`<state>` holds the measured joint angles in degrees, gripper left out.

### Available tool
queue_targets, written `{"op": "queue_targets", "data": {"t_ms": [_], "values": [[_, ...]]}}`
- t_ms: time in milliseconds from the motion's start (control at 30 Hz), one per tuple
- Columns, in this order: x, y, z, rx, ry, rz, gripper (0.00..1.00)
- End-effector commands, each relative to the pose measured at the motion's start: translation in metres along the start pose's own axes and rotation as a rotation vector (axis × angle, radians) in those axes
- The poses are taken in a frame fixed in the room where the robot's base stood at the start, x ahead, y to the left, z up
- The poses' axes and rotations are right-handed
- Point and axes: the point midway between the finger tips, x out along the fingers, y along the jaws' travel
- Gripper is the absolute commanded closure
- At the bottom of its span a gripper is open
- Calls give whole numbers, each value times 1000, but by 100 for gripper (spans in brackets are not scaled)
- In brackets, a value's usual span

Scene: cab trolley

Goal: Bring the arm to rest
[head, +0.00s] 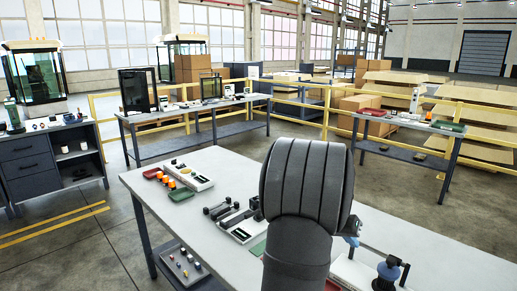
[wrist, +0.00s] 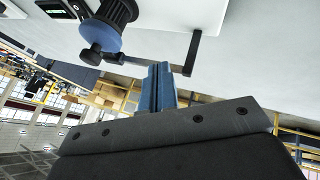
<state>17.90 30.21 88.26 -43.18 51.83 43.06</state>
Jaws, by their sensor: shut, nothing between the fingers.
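My gripper (wrist: 158,70) shows in the wrist view as two blue fingers pressed together, with nothing between them. It is apart from the surfaces around it. In the head view my dark arm stands over the worktable (head: 450,252) and hides most of the gripper. A blue and black knobbed device (head: 388,272) is on the table to the right of my arm. What looks like the same device (wrist: 102,38) is close to the fingers in the wrist view, up and to the left.
A white tray (head: 190,178), a red tray (head: 152,172), a green tray (head: 181,194) and dark dumbbell-like parts (head: 217,208) lie left of my arm. A lower shelf (head: 172,262) holds small parts. Other benches (head: 195,115) and yellow railings stand behind. Bare tabletop shows at right.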

Motion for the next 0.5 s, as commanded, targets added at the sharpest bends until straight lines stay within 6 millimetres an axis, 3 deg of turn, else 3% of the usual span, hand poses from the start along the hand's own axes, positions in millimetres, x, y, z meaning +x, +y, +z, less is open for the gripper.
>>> {"op": "queue_targets", "data": {"t_ms": [500], "values": [[1,5,1,1,-1,1,100]]}}
